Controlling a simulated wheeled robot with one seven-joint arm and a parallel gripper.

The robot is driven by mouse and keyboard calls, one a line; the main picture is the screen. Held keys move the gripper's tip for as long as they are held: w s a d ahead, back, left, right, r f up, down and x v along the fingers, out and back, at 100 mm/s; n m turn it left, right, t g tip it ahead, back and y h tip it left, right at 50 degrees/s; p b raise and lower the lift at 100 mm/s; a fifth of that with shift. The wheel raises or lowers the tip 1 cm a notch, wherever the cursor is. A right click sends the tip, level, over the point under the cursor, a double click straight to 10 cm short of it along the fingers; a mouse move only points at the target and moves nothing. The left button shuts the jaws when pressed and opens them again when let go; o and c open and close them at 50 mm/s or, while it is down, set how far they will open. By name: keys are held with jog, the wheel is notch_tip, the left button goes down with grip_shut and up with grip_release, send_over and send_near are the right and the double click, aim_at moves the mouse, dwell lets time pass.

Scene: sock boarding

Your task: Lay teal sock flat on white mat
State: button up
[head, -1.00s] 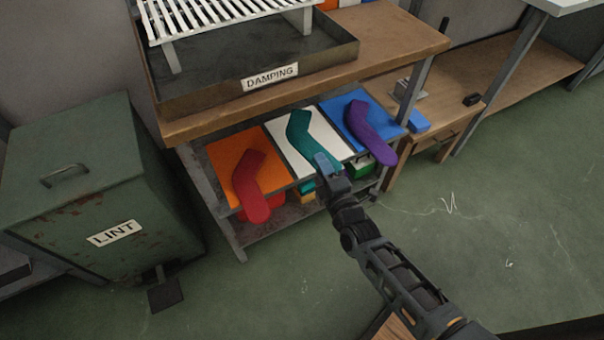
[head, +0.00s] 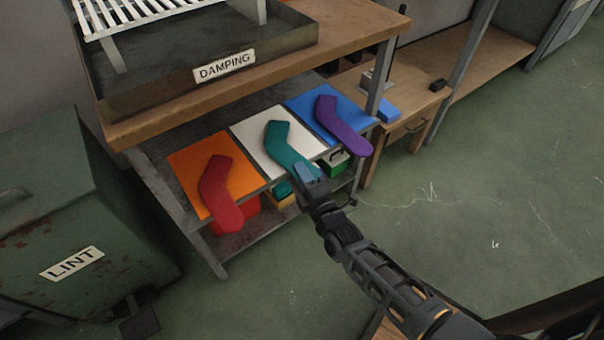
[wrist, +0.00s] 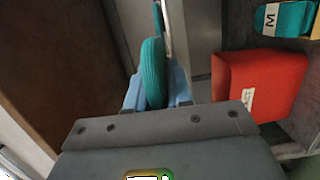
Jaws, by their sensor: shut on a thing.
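The teal sock (head: 284,150) lies along the white mat (head: 248,131), with its bend near the mat's middle. Its lower end hangs over the mat's front edge, where my gripper (head: 306,174) is shut on it. In the wrist view the sock (wrist: 152,68) stands as a ribbed teal strip between the blue fingertips of my gripper (wrist: 156,98). The end inside the jaws is partly hidden.
A red sock (head: 218,187) lies on the orange mat (head: 191,162) at left. A purple sock (head: 343,128) lies on the blue mat (head: 302,104) at right. The damping tray (head: 200,90) stands on the shelf above. Bins, including a red box (wrist: 262,88), sit below the mats.

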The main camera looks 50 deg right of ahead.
jog(key=o, duration=0.9)
jog(key=shift+o, duration=0.3)
jog(key=shift+o, duration=0.9)
jog(key=shift+f, duration=0.15)
jog(key=shift+f+b, duration=0.3)
jog(key=shift+f, duration=0.15)
